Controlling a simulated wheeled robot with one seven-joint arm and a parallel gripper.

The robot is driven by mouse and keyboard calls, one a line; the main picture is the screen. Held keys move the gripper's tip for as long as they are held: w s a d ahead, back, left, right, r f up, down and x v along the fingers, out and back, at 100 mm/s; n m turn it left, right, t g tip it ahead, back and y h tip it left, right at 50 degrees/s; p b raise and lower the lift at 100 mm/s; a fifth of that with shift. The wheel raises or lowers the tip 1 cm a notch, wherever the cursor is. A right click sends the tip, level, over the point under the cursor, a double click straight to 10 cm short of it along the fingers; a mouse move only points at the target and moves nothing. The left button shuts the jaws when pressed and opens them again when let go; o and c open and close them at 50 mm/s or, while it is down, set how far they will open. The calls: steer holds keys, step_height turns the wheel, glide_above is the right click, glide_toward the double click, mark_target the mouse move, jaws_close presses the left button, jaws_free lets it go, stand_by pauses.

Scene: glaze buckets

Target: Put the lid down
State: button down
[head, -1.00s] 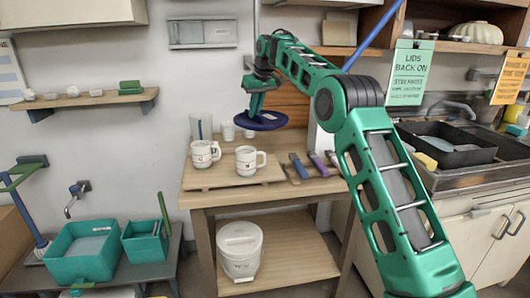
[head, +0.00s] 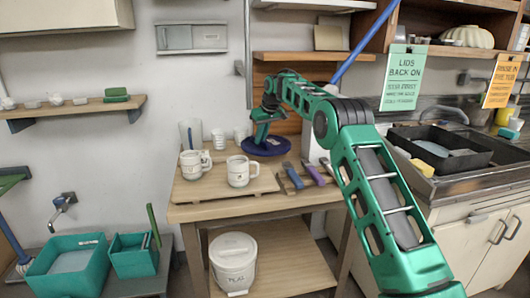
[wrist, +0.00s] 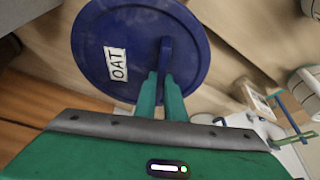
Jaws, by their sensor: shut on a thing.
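A round blue lid (head: 267,147) with a white label reading "OAT" shows at the back of the wooden table (head: 222,209). In the wrist view the lid (wrist: 97,45) fills the upper middle, with its upright blue handle between the fingertips. My gripper (wrist: 162,85) is shut on that handle; in the head view my gripper (head: 261,136) is above the lid. The lid looks level and at or very near the tabletop; I cannot tell whether it touches.
Two white mugs (head: 240,172) stand on a board left of the lid, with small cups (head: 219,139) behind. Tools with coloured handles (head: 313,173) lie in front, to the right. A sink (head: 440,149) is at right.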

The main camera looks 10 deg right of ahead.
steer(key=shift+w+d+f, duration=0.4)
steer(key=shift+d+f, duration=0.05)
steer(key=shift+d, duration=0.15)
steer(key=shift+w+d+f, duration=0.4)
steer(key=shift+d, duration=0.2)
steer(key=shift+f, duration=2.05)
steer(key=c, duration=1.8)
jaws_free()
steer(key=shift+c, duration=0.2)
steer(key=v, duration=1.2)
steer(key=shift+s+d, duration=0.1)
steer(key=shift+s, duration=0.05)
